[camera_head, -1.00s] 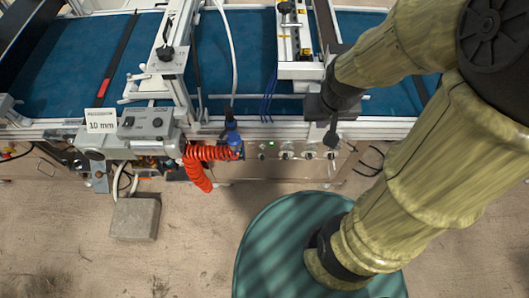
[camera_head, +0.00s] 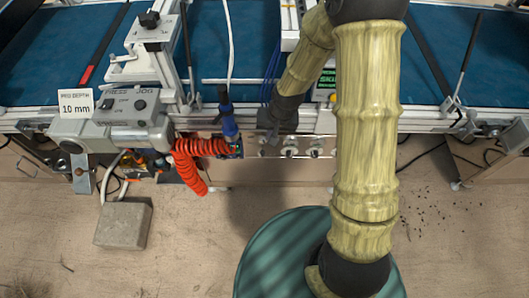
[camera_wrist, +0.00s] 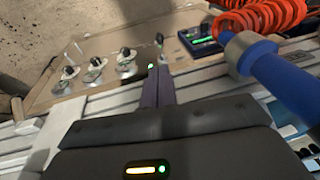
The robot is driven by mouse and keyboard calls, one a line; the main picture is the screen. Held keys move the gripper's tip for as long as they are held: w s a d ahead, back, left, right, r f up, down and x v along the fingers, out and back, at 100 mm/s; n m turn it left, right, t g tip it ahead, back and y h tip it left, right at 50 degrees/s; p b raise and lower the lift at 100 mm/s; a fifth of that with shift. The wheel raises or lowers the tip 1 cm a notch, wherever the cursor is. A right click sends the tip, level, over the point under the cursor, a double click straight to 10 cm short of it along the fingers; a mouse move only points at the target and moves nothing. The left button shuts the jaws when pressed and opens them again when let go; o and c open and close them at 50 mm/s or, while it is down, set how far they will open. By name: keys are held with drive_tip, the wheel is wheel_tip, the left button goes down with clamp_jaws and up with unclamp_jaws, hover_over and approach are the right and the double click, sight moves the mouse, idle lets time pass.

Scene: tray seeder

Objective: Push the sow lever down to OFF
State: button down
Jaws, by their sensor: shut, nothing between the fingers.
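The row of small levers stands on the front panel of the machine. One lever (camera_head: 290,152) and another lever (camera_head: 315,152) show in the head view. The wrist view shows several, including one (camera_wrist: 126,58) left of the fingers and one (camera_wrist: 160,40) just beyond the fingertips. Labels are too small to read, so I cannot tell which is the sow lever or its position. My gripper (camera_head: 274,134) is shut and empty, close above the left end of the row. In the wrist view its fingers (camera_wrist: 159,76) point at the panel; contact cannot be told.
A red coiled hose (camera_head: 190,165) and a blue-handled tool (camera_head: 228,118) hang left of the levers. The grey PRESS JOG box (camera_head: 122,108) is farther left. A grey block (camera_head: 124,224) lies on the floor. A green light (camera_wrist: 151,66) shows by my fingertips.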

sight(263, 151)
drive_tip(key=b+x, duration=0.1)
drive_tip(key=x, duration=1.2)
drive_tip(key=shift+w+f, duration=0.1)
drive_tip(key=shift+f, duration=0.3)
drive_tip(key=shift+w, duration=0.1)
